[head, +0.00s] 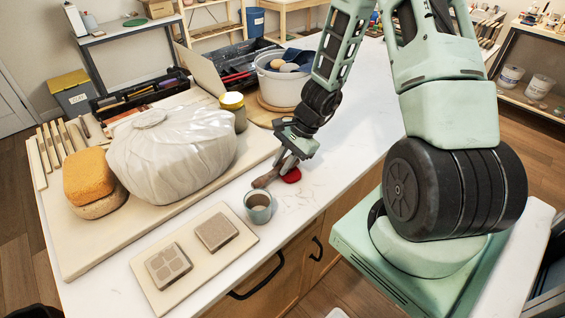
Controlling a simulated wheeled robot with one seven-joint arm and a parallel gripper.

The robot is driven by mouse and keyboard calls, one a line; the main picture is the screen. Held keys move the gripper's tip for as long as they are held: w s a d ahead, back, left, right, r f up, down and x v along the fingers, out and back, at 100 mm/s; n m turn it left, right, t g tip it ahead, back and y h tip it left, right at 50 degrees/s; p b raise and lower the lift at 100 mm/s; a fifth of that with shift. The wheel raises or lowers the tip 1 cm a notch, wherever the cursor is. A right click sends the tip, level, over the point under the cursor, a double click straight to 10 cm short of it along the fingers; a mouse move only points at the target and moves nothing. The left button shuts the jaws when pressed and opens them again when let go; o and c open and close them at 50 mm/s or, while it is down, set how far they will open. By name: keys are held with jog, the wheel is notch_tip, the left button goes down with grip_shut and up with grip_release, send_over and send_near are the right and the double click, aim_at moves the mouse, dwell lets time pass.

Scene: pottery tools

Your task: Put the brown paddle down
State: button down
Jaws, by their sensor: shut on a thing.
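My gripper (283,167) is low over the white worktop, shut on the brown paddle (264,181). The paddle's rounded brown end sticks out to the lower left of the fingers, just behind the grey cup. The rest of the paddle is hidden by the fingers. I cannot tell whether the paddle touches the worktop (310,198).
A grey cup (258,208) stands close in front of the paddle, and a red object (291,175) lies just right of the fingers. A board (195,255) with two textured tiles is in front. A plastic-wrapped lump (170,155) and a jar (233,108) stand behind left.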

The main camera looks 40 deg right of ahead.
jog(key=shift+f, duration=0.2)
jog(key=shift+f+b, duration=0.2)
jog(key=shift+b, duration=0.2)
jog(key=c, duration=1.3)
grip_release()
jog(key=shift+s, duration=0.1)
